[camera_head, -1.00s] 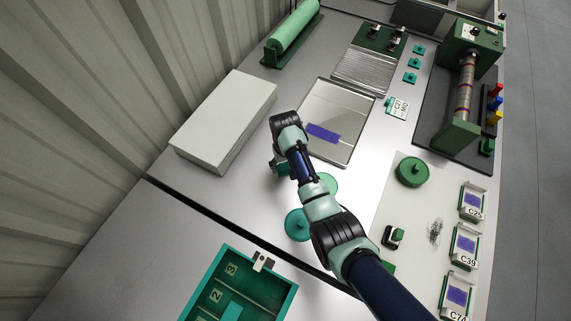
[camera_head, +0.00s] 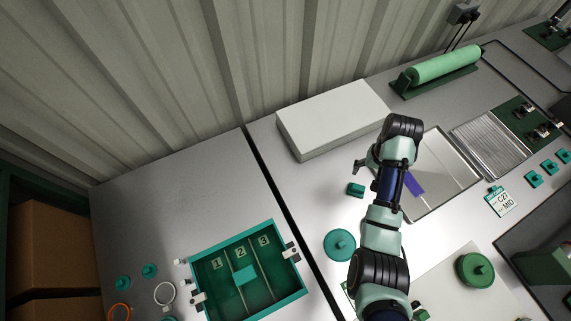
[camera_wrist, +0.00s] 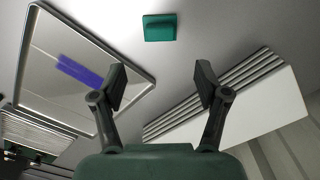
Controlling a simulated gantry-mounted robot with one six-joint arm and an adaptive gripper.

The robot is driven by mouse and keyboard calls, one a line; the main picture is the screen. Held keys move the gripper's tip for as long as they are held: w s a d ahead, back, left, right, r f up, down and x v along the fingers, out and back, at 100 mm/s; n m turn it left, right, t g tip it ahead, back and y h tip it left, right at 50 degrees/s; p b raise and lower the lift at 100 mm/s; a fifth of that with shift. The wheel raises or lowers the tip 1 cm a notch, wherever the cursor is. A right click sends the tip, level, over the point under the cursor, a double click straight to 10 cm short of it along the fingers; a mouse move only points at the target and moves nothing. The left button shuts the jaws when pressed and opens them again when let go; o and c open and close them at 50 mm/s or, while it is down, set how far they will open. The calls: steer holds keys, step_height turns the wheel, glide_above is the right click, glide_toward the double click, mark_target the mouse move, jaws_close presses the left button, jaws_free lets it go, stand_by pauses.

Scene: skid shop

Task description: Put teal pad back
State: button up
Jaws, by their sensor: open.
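A small teal pad (camera_head: 355,189) lies on the grey bench, left of the shallow metal tray; it also shows at the top of the wrist view (camera_wrist: 160,28). My gripper (camera_head: 362,166) is just above the pad in the head view. In the wrist view my gripper (camera_wrist: 163,82) has its two fingers spread wide with nothing between them, and the pad is beyond the fingertips, apart from them. A teal block (camera_head: 245,275) also lies in the green compartment box (camera_head: 303,283), around the slots marked 1, 2 and 3.
A white slab stack (camera_head: 335,115) stands behind my gripper. The metal tray (camera_head: 462,180) holding a purple strip (camera_wrist: 78,70) is to the right. A round teal lid (camera_head: 340,245) lies in front of the pad. The left bench is clear toward the wall.

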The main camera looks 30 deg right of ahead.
steer(key=w+a+r+n+t+h, duration=0.1)
steer(key=w+a+r+n+t, duration=0.15)
steer(key=w+a, duration=0.4)
steer(key=w+a+r+n+t+h, duration=0.1)
steer(key=w+a+r+n+t, duration=0.2)
steer(key=a, duration=0.7)
steer(key=w+a+r+n+t, duration=0.1)
steer(key=w+a+r+t, duration=0.1)
steer(key=w+a+r, duration=0.45)
steer(key=s+a+r+n+t+y, duration=0.1)
steer(key=s+a+r+n+t, duration=0.1)
steer(key=a, duration=0.6)
steer(key=s+a+r+n+t+y, duration=0.1)
steer(key=s+a+r+n+t, duration=0.1)
steer(key=s+a+r, duration=0.3)
steer(key=a+r+t, duration=0.1)
steer(key=a+r, duration=0.1)
steer(key=a, duration=0.2)
steer(key=shift+s+a+r, duration=0.15)
steer(key=shift+s+r, duration=0.05)
steer(key=shift+r, duration=0.1)
